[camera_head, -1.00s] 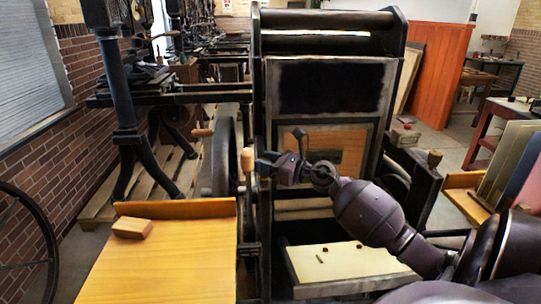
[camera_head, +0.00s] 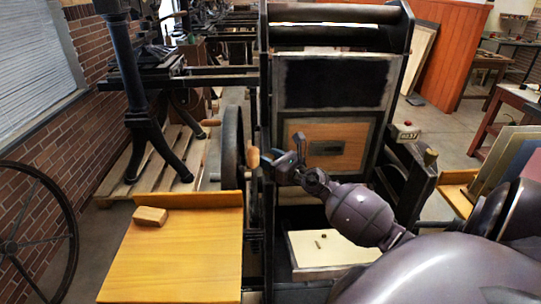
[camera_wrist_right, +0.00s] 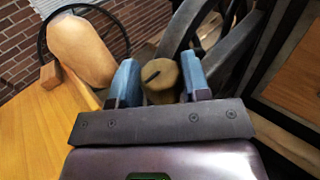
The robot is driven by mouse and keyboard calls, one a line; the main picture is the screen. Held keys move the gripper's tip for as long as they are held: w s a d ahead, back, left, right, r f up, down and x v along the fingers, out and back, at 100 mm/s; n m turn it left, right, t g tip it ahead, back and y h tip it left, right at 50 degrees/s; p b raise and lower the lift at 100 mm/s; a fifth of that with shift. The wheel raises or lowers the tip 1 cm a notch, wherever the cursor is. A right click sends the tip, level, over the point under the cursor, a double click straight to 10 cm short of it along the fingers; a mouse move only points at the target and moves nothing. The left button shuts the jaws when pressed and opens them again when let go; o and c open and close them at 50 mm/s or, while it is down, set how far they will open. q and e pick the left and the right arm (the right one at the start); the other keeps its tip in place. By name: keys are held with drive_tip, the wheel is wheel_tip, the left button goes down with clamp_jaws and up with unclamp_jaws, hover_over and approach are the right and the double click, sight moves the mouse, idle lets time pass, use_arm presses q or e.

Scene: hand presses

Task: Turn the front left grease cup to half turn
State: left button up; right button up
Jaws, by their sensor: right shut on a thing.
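The front left grease cup (camera_wrist_right: 161,80) shows in the right wrist view as a round, dull brass knob with a dark slanted mark on its face. My right gripper (camera_wrist_right: 160,76) has its two blue fingers on either side of it, shut on it. In the head view my right gripper (camera_head: 274,160) is at the left side of the press, just right of a wooden handle (camera_head: 253,158). The grease cup cannot be made out there behind the gripper. My left gripper is not in view.
The wooden handle also stands close left of the fingers in the wrist view (camera_wrist_right: 82,50). A spoked dark wheel (camera_wrist_right: 215,45) is right behind the cup. A wooden side table (camera_head: 165,270) bears a wooden block (camera_head: 150,216). A brass cup (camera_head: 430,157) sits on the press's right side.

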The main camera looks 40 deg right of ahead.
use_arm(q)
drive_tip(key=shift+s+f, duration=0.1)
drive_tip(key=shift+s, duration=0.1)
use_arm(e)
drive_tip(key=o, duration=0.9)
drive_tip(key=shift+s, duration=0.1)
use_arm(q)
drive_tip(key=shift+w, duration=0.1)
